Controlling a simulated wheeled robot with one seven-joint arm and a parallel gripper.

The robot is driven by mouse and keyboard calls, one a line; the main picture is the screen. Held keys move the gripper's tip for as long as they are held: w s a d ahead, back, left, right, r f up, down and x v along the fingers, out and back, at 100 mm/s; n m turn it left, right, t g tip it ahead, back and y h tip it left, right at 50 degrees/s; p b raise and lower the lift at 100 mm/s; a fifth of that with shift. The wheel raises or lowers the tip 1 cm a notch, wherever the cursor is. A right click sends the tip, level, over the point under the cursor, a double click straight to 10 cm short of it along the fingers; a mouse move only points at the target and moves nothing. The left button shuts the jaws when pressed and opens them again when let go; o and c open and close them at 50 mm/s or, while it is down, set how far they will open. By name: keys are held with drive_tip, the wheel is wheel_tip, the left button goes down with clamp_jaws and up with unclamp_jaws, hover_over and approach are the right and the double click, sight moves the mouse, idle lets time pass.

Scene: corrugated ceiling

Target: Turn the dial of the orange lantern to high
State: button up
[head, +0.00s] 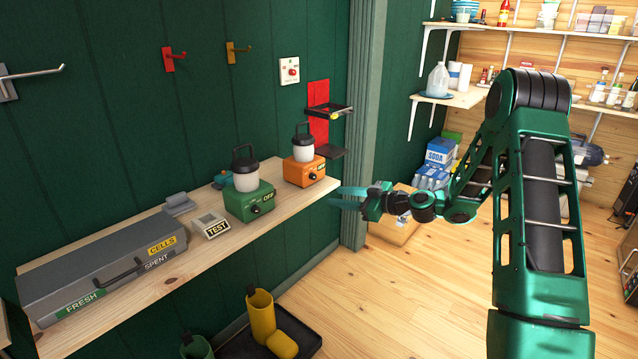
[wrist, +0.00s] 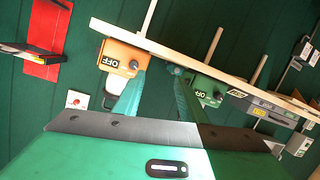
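The orange lantern (head: 303,172) stands near the right end of the wooden wall shelf, with a frosted globe and black top. Its black dial (head: 312,177) is on the front face below a small label. In the wrist view, which is turned over, the lantern (wrist: 121,55) shows a label reading OFF beside the dial (wrist: 134,65). My gripper (head: 335,196) is just right of the shelf's end, in front of the lantern and apart from it. In the wrist view the two green fingers (wrist: 158,78) are spread with nothing between them, the left fingertip appearing near the dial.
A green lantern (head: 248,202) with an OFF label stands left on the same shelf (head: 285,218). A TEST block (head: 212,226) and a grey cell case (head: 105,265) are farther left.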

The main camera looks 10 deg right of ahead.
sight(315, 177)
drive_tip(key=w+a+t, duration=0.1)
drive_tip(key=w, duration=0.3)
drive_tip(key=w+a+t, duration=0.1)
drive_tip(key=w, duration=0.3)
drive_tip(key=w+a+t, duration=0.1)
drive_tip(key=w, duration=0.3)
drive_tip(key=shift+w+a+m, duration=0.15)
drive_tip(key=shift+a+m, duration=0.15)
drive_tip(key=shift+m, duration=0.1)
